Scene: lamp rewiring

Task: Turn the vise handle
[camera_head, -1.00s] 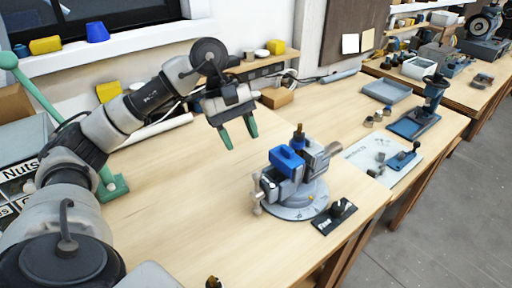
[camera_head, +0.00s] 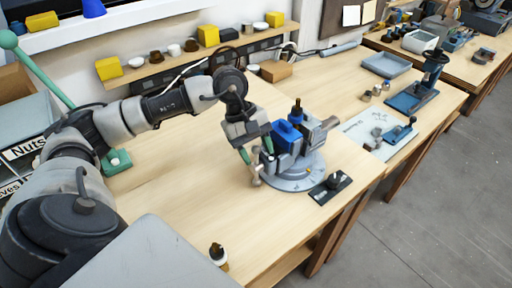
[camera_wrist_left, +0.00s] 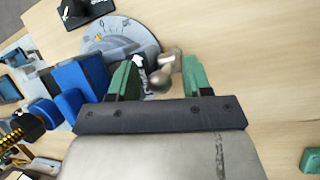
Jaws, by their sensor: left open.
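The blue and grey vise (camera_head: 290,140) stands on its round grey base (camera_head: 298,178) on the workbench. Its metal handle (camera_head: 256,174) is at the vise's left end. My left gripper (camera_head: 256,157), with green fingers, is open and right at the handle. In the left wrist view, the handle (camera_wrist_left: 162,76) shows between the two green fingertips of my left gripper (camera_wrist_left: 158,78), not visibly clamped. The blue vise body (camera_wrist_left: 82,82) is to the left there. My right gripper is not in view.
A black plate with a knob (camera_head: 331,187) lies right of the vise at the bench edge. A blue tray (camera_head: 386,64) and a blue press (camera_head: 415,97) stand farther back. A small dark-topped object (camera_head: 218,255) is at the front.

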